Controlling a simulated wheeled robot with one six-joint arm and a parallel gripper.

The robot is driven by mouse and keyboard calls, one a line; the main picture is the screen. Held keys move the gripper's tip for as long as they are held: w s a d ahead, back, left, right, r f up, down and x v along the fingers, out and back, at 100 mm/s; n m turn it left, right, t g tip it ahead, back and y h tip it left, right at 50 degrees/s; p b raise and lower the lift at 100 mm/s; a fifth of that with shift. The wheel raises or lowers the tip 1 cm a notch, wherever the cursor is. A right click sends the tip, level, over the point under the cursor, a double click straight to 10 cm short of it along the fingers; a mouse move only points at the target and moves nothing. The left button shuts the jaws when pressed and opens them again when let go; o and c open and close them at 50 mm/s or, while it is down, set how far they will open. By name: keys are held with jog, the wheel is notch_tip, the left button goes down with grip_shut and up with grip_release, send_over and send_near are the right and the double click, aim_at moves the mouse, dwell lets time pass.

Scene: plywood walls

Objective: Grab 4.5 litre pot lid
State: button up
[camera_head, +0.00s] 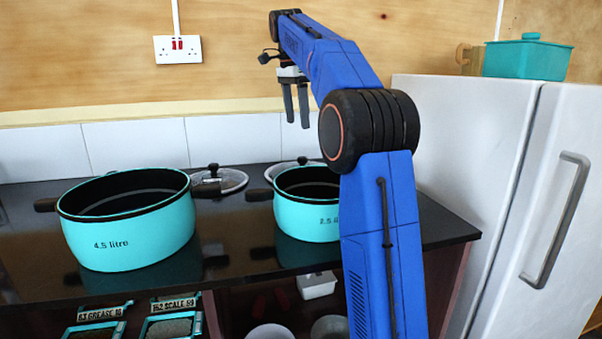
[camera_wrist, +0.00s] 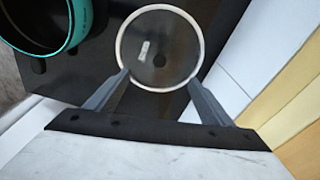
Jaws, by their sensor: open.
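Two glass pot lids with dark knobs lie on the dark counter. One lid (camera_head: 232,182) is beside the 4.5 litre pot (camera_head: 120,246). The other lid (camera_head: 276,172) lies behind the smaller pot, which partly hides it. Neither shows a size label. My gripper (camera_head: 297,124) is open and empty, pointing down above the counter's rear. In the wrist view my open fingers (camera_wrist: 159,78) stand apart, their tips over the near part of a round lid (camera_wrist: 175,40). Its dark knob is centred between them. This seems to be the lid behind the smaller pot; contact cannot be told.
The smaller teal pot (camera_head: 300,222) stands right of the 4.5 litre pot; a teal pot also shows in the wrist view (camera_wrist: 79,22). White tiles (camera_head: 130,146) line the wall behind.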

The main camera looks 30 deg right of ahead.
aim_at(302, 157)
jog(key=f, duration=0.4)
jog(key=d+f, duration=0.1)
jog(key=f, duration=0.9)
jog(key=shift+s+d, duration=0.1)
jog(key=shift+d, duration=0.3)
jog(key=shift+c, duration=0.4)
grip_shut()
